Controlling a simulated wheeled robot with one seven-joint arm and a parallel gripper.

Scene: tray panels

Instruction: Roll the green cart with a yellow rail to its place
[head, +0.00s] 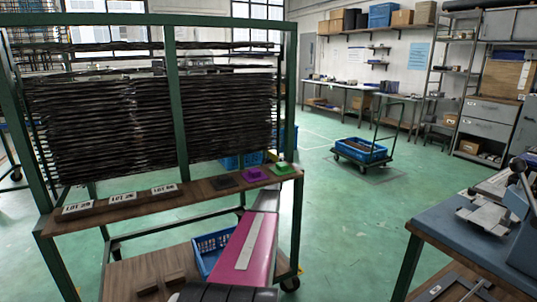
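A tall green-framed rack (171,90) on castors fills the left half of the head view, close in front of me. It holds a dense stack of dark, thin trays or panels (105,125). Its wooden ledge (205,189) carries several label blocks and small coloured pieces. A small yellow patch shows near its right castor (290,284), but I cannot make out a yellow rail. A pink part with a white strip, probably my arm, reaches over the rack's lower shelf. I cannot make out my gripper's fingers.
A dark platform trolley (343,155) with a blue crate (361,148) stands farther back at the right. A blue-topped bench (455,232) stands at the near right. Open green floor (345,215) lies between rack and bench. Worktables and shelving line the back wall.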

